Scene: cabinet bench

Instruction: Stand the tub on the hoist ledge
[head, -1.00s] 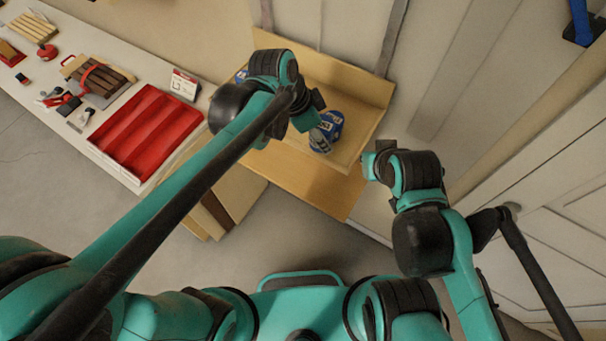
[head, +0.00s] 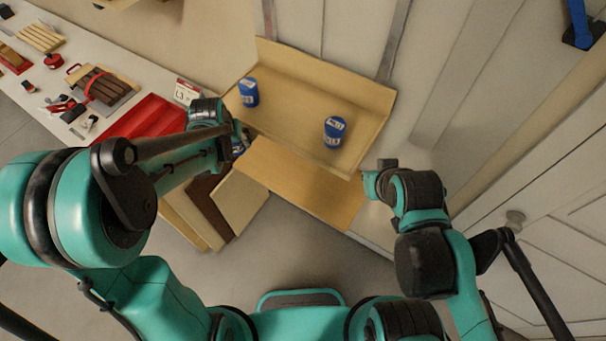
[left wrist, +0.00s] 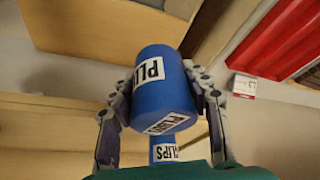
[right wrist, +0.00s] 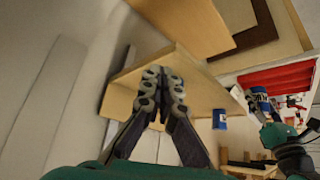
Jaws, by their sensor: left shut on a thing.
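My left gripper (head: 240,138) is shut on a blue tub with a white label. The held tub (left wrist: 160,85) fills the middle of the left wrist view, between both fingers. In the head view it is mostly hidden by the gripper, at the left front of the wooden ledge (head: 290,100). Two more blue tubs stand on the ledge: one at its left end (head: 249,93), one right of its middle (head: 335,132). Another labelled tub (left wrist: 163,153) shows behind the held one in the left wrist view. My right gripper (right wrist: 163,78) has its fingertips together, empty.
A lower wooden board (head: 300,185) lies in front of the ledge. The ledge has raised back and right walls; its middle is free between the tubs. A white bench with a red tray (head: 150,118) and tools stands at left. A white cabinet is at right.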

